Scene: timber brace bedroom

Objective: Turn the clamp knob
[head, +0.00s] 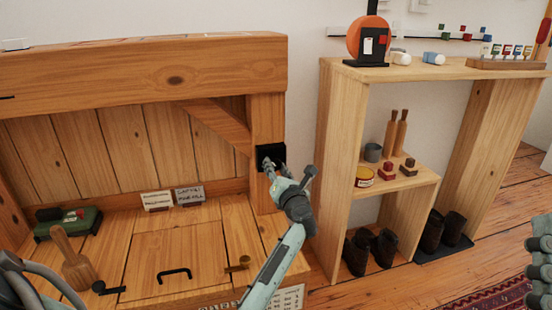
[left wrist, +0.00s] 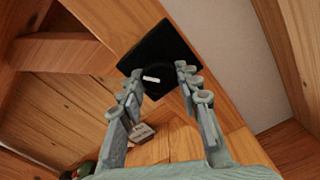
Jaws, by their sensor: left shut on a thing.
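The clamp knob (left wrist: 158,72) is dark and round with a white mark on its face. It sits on a square black plate (left wrist: 158,45) fixed to a wooden post; the plate also shows in the head view (head: 262,152). My left gripper (head: 271,165) is at the plate, its fingers on either side of the knob. In the left wrist view the gripper (left wrist: 158,80) is shut on the knob, with the white mark visible between the fingertips. In the head view the gripper hides most of the knob.
A thick wooden beam (head: 140,68) and a diagonal brace (head: 215,127) meet the post (head: 267,115). Below is a wooden bench with a mallet (head: 73,262), a green box (head: 68,223) and cards (head: 190,195). A wooden shelf (head: 335,150) stands close to the right of my left arm.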

